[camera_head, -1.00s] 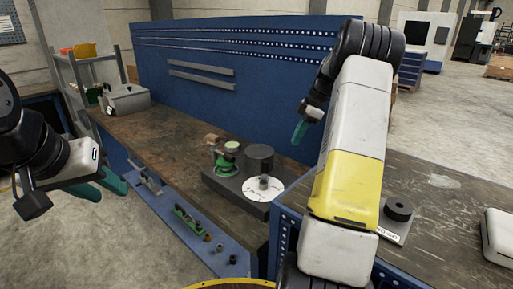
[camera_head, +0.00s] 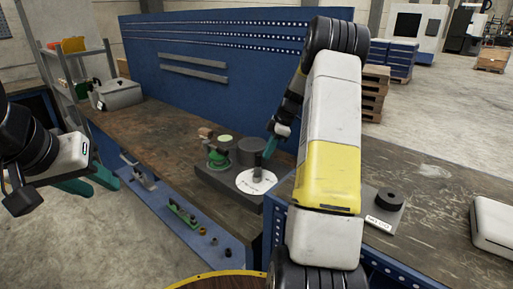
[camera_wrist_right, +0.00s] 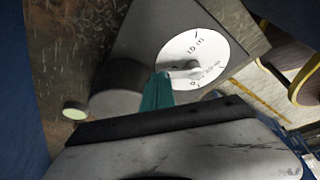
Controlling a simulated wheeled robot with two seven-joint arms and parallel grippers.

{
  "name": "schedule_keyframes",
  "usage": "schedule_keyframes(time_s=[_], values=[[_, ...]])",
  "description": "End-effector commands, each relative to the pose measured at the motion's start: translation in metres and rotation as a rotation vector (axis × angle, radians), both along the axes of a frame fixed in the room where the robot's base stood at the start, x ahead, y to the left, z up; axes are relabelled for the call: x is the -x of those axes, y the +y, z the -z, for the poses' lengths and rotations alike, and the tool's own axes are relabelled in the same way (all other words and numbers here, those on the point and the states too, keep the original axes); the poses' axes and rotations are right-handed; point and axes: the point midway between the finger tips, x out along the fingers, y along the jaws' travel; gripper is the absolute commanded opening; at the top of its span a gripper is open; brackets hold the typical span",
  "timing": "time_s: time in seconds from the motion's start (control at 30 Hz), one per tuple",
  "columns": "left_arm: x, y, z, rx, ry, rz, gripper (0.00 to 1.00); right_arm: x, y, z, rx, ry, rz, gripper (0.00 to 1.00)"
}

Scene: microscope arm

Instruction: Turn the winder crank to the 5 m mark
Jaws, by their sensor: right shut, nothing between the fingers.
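The winder stands on the bench as a dark grey block (camera_head: 212,180) with a dark drum (camera_head: 250,150) and a white round dial (camera_head: 249,187). In the right wrist view the dial (camera_wrist_right: 205,48) shows a "10 m" mark at its upper part and smaller marks low down. The light crank arm (camera_wrist_right: 187,73) lies across the dial. My right gripper (camera_head: 266,154) is shut and empty, its teal fingers (camera_wrist_right: 157,93) beside the crank; I cannot tell if they touch. My left gripper (camera_head: 88,182) is open and empty, in front of the bench's left part.
A green device (camera_head: 217,158) stands beside the drum. A blue rail (camera_head: 185,208) with small parts runs along the bench front. A grey box (camera_head: 120,94) stands at the back left. A black round piece on a plate (camera_head: 388,200) lies on the right bench.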

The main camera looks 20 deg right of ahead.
Motion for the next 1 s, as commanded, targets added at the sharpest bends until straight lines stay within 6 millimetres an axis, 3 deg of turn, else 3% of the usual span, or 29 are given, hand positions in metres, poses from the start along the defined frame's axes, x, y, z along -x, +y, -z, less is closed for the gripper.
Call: schedule_keyframes(time_s=[0.2,0.5,0.87,1.0], values=[[0.0,0.0,0.0,0.0,0.0,0.0,0.36,-0.001,0.0,0.0,0.0,0.0,-0.01,0.0],[0.0,0.0,0.0,0.0,0.0,0.0,0.36,-0.014,0.014,0.0,-0.002,0.0,-0.248,0.0],[0.0,0.0,0.0,0.0,0.0,0.0,0.36,-0.014,0.014,-0.001,0.0,0.0,-0.255,0.0],[0.0,0.0,0.0,0.0,0.0,0.0,0.36,-0.015,0.009,-0.013,0.002,-0.002,-0.254,0.0]])
